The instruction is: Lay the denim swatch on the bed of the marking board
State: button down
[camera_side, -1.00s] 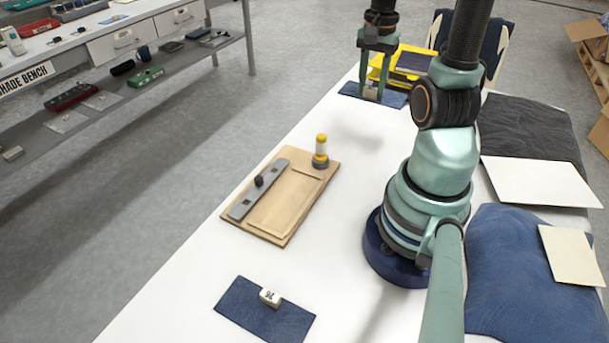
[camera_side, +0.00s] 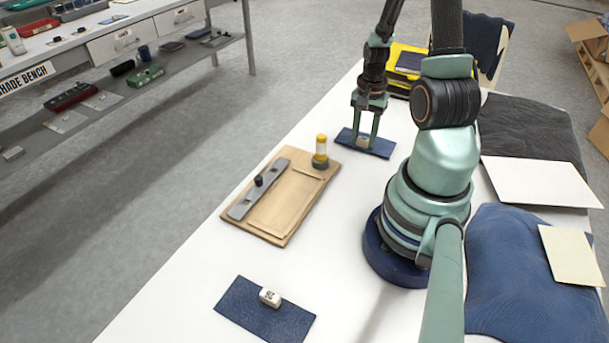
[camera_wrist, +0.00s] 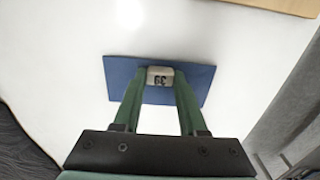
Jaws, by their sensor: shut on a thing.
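My gripper (camera_side: 365,140) is shut on the small pale numbered block of a denim swatch (camera_side: 380,149), beyond the marking board in the side view. In the wrist view the blue swatch (camera_wrist: 118,78) spreads flat beneath the block (camera_wrist: 160,77), between my fingers (camera_wrist: 160,90). Whether it touches the table I cannot tell. The wooden marking board (camera_side: 256,228) lies on the white table, with a bare recessed bed (camera_side: 284,205) and a grey bar with a black knob (camera_side: 257,190) along its left side. A second denim swatch (camera_side: 248,308) with its own numbered block (camera_side: 270,297) lies at the near end.
Yellow trays (camera_side: 398,82) are at the far end. Dark cloth (camera_side: 525,130), a white sheet (camera_side: 535,182) and blue denim (camera_side: 510,275) lie right of my base.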

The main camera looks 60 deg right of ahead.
aim_at(363, 138)
jog(key=shift+f, duration=0.25)
jog(key=shift+c, duration=2.3)
grip_release()
notch_tip(363, 138, up, 12)
jog(key=w+a+r+n+t, duration=0.1)
jog(key=w+a+r+n, duration=0.2)
jog(key=a, duration=0.3)
jog(key=w+a+r+n+t+h, duration=0.1)
jog(key=w+a+r+n, duration=0.3)
jog(key=w+a+n, duration=0.2)
jog(key=shift+r+n+t, duration=0.15)
jog(key=shift+n+t, duration=0.15)
jog(key=shift+t, duration=0.1)
jog(key=shift+o, duration=0.5)
jog(key=a+r+n+t, duration=0.1)
jog(key=a+r+n, duration=0.1)
jog(key=a+n, duration=0.2)
jog(key=a+r+n+t+y, duration=0.1)
jog(key=a+n, duration=0.3)
jog(key=a, duration=0.4)
jog(key=shift+w+a+r+t, duration=0.25)
jog(key=shift+w+r+t, duration=0.2)
jog(key=shift+r, duration=0.45)
